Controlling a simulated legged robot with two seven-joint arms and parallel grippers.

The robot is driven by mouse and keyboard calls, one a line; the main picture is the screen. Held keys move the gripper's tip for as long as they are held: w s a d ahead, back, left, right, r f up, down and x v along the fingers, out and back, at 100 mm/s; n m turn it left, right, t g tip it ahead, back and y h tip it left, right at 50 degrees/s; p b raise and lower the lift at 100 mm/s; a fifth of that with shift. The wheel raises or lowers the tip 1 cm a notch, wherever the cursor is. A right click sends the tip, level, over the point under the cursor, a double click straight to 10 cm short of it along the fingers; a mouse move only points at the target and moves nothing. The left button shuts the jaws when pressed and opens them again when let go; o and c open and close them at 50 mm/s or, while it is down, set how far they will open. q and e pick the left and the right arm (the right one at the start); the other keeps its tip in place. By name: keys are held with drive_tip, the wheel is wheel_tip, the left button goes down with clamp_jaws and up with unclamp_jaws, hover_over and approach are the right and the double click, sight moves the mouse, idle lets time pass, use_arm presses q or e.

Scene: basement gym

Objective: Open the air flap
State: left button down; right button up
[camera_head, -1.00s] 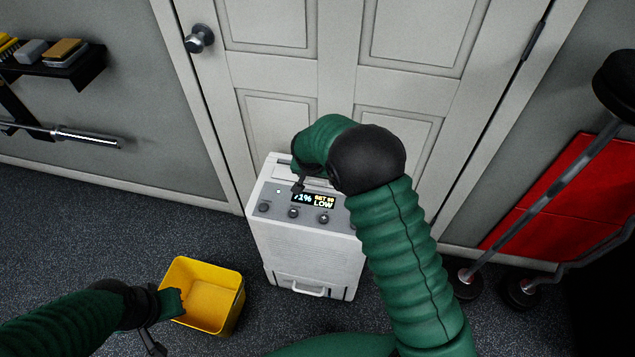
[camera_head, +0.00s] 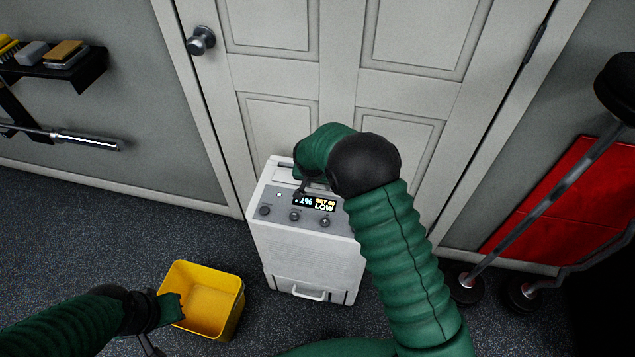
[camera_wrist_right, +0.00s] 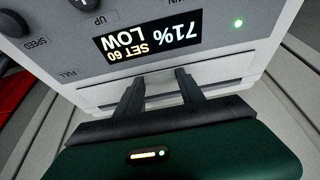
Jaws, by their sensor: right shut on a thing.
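The white dehumidifier (camera_head: 308,250) stands upright on the floor against the door. Its air flap (camera_head: 280,171) is a pale panel at the back of the top, behind the display (camera_head: 314,203), and my right gripper and arm hide much of it. My right gripper (camera_head: 306,189) is over the top, its fingers behind the display. In the right wrist view my right gripper (camera_wrist_right: 162,88) has its two dark fingers at the flap's edge (camera_wrist_right: 225,75), shut on it; how far the flap is raised I cannot tell. My left gripper (camera_head: 168,308) is beside the yellow bin; its jaws are unclear.
The yellow bin (camera_head: 231,303) stands left of the dehumidifier, by my left gripper. A closed white door (camera_head: 340,72) is behind. A shelf (camera_head: 85,72) and a bar (camera_head: 90,141) are on the left wall. Metal bars (camera_head: 540,205) and red panels (camera_head: 590,170) are at the right.

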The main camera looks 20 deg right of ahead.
drive_tip(key=shift+w+d+r+g+y+p, duration=0.1)
drive_tip(key=shift+w+r+g+y+p, duration=0.3)
drive_tip(key=shift+p, duration=1.1)
drive_tip(key=shift+s+d+r+g+y+p, duration=0.1)
drive_tip(key=shift+r+g+p, duration=0.35)
drive_tip(key=shift+p, duration=1.05)
drive_tip(key=shift+w+d+g, duration=0.1)
drive_tip(key=shift+w+g, duration=0.15)
drive_tip(key=shift+w+d+f+g+y, duration=0.1)
drive_tip(key=shift+w+f+g+y, duration=0.1)
drive_tip(key=shift+g+y, duration=0.15)
drive_tip(key=shift+w+d+g+y+b, duration=0.15)
drive_tip(key=shift+w+g+y+b, duration=0.05)
drive_tip(key=shift+g+y+b, duration=0.25)
drive_tip(key=shift+r+b, duration=0.15)
drive_tip(key=shift+b, duration=0.35)
drive_tip(key=shift+r+g, duration=0.2)
drive_tip(key=shift+g, duration=0.2)
drive_tip(key=shift+w, duration=0.1)
drive_tip(key=o, duration=1.4)
drive_tip(key=shift+c, duration=0.2)
